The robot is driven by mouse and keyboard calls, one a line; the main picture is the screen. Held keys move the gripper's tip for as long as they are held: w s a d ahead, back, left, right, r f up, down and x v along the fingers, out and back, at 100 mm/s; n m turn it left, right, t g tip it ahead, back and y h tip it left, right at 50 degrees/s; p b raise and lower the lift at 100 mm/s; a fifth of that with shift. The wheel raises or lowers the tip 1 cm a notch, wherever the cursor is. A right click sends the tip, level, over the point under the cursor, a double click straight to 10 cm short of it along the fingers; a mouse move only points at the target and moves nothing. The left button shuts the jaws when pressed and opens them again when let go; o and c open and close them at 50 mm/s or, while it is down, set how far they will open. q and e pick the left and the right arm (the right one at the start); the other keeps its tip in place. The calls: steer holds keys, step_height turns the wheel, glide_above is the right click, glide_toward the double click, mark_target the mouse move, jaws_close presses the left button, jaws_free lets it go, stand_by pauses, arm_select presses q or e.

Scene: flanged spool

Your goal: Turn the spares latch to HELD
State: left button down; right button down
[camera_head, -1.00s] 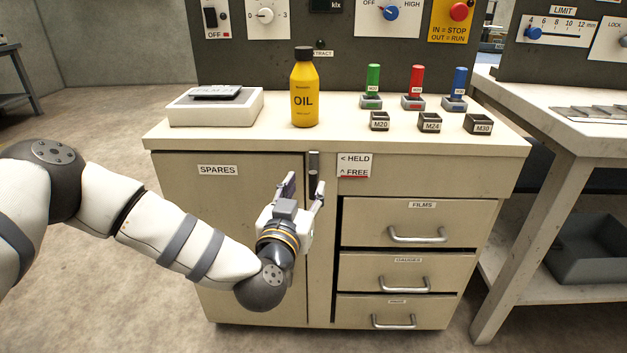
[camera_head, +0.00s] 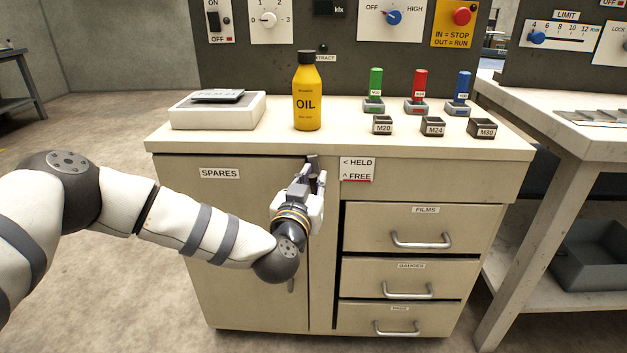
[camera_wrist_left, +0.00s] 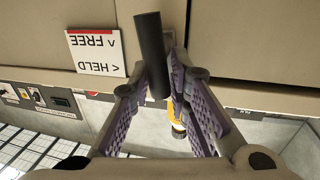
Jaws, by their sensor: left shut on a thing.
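The spares latch (camera_head: 313,160) is a dark bar at the top of the cabinet front, right of the SPARES door (camera_head: 230,220). It stands about upright, in line with the up arrow of FREE on the sign (camera_head: 356,169); HELD has a left arrow. My left gripper (camera_head: 312,178) is at the latch and hides its lower part. In the left wrist view, which is upside down, the dark latch bar (camera_wrist_left: 151,45) lies between my left fingers, which are shut on it. The sign also shows there (camera_wrist_left: 96,53). My right gripper is out of view.
The countertop edge (camera_head: 400,147) overhangs just above the latch. A yellow oil bottle (camera_head: 307,100) and a white scale (camera_head: 218,112) stand on top. Drawers with metal handles (camera_head: 421,242) are to the right. The floor at left is clear.

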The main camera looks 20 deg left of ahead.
arm_select(q)
steer(key=n, duration=0.4)
steer(key=shift+s+a+f+t+b, duration=0.1)
steer(key=shift+a+f+t+b, duration=0.15)
steer(key=shift+t+b, duration=0.15)
steer(key=shift+s+a+f+n+t+y+b, duration=0.2)
steer(key=shift+n+y+b, duration=0.5)
steer(key=shift+n, duration=1.95)
steer(key=shift+w+a+f+n+t+y+b, duration=0.15)
steer(key=shift+f+n+y+b, duration=0.4)
steer(key=shift+n, duration=2.15)
steer(key=shift+s+a+f+n+t+y+b, duration=0.15)
steer(key=shift+n+y+b, duration=0.75)
steer(key=shift+n, duration=1.75)
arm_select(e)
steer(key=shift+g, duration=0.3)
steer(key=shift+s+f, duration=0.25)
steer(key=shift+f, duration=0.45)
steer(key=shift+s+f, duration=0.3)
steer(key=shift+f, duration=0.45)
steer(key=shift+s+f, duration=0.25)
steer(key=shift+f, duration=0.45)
arm_select(q)
steer(key=shift+r, duration=0.1)
steer(key=c, duration=1.5)
jaws_free()
steer(key=shift+w, duration=0.1)
steer(key=shift+o, duration=0.2)
